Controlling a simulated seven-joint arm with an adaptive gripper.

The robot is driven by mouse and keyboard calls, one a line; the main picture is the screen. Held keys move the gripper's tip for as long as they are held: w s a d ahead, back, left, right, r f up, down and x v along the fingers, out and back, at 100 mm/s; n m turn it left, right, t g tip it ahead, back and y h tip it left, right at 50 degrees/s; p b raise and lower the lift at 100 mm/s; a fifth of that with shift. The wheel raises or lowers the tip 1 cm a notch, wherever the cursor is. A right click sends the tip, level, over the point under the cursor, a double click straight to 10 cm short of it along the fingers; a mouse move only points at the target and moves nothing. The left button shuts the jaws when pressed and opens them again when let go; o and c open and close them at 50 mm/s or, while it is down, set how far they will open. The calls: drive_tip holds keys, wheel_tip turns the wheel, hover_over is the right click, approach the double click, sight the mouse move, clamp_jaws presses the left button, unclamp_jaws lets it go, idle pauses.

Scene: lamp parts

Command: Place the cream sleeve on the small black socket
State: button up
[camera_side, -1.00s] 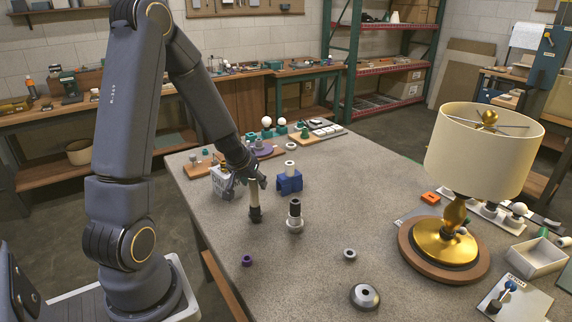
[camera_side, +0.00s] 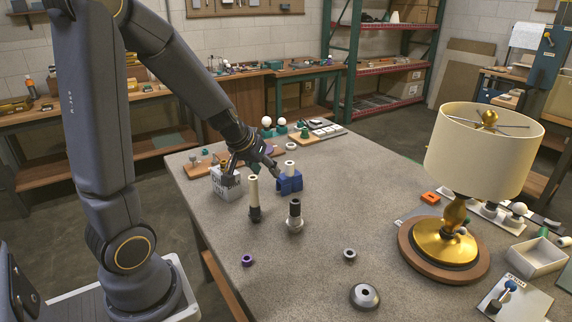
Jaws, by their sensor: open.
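The cream sleeve (camera_side: 253,191) stands upright on a small black socket (camera_side: 255,214) on the grey table. The sleeve covers the socket's upper part, and only the black lower end shows. My gripper (camera_side: 251,172) is open and empty, with its fingers spread to either side near the sleeve's top. I cannot tell the exact gap between the fingers and the sleeve.
A black and silver part (camera_side: 294,218) stands to the right. A blue block (camera_side: 289,182) with a pale cylinder and a light crate (camera_side: 226,186) are close by. A lamp (camera_side: 455,240) stands at right. A silver dome (camera_side: 365,296) and small rings lie in front.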

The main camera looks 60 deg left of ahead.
drive_tip(key=s+d+r+m+h, duration=0.3)
drive_tip(key=d+r, duration=0.4)
drive_tip(key=d, duration=0.5)
drive_tip(key=s+d+r+m, duration=0.1)
drive_tip(key=s+d+r, duration=0.1)
drive_tip(key=s, duration=0.3)
drive_tip(key=s+d+r+m, duration=0.2)
drive_tip(key=s+d, duration=0.1)
drive_tip(key=s, duration=0.3)
drive_tip(key=shift+g+y, duration=0.3)
drive_tip(key=shift+g, duration=0.1)
